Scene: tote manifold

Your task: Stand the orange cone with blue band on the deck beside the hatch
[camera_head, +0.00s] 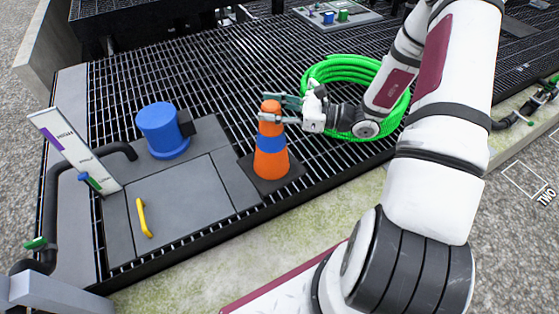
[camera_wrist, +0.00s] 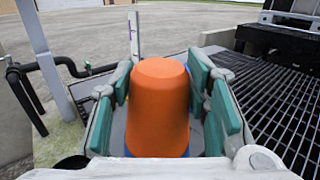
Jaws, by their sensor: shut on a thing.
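The orange cone with blue band (camera_head: 270,160) is upright on its dark square base, on the deck grating (camera_head: 215,85) just right of the hatch. The hatch (camera_head: 180,208) is a grey panel with a yellow handle (camera_head: 144,218). My gripper (camera_head: 270,108) is shut on the cone near its top, coming from the right. In the wrist view the cone's orange top (camera_wrist: 160,95) is between the green finger pads. The base looks to be at deck level, but I cannot tell if it fully bears on the grating.
A blue cylinder (camera_head: 163,130) stands behind the hatch. A coiled green hose (camera_head: 345,70) lies behind my gripper. A white sign board (camera_head: 75,150) and dark pipe (camera_head: 52,200) are at the left. Open grating lies behind the cone.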

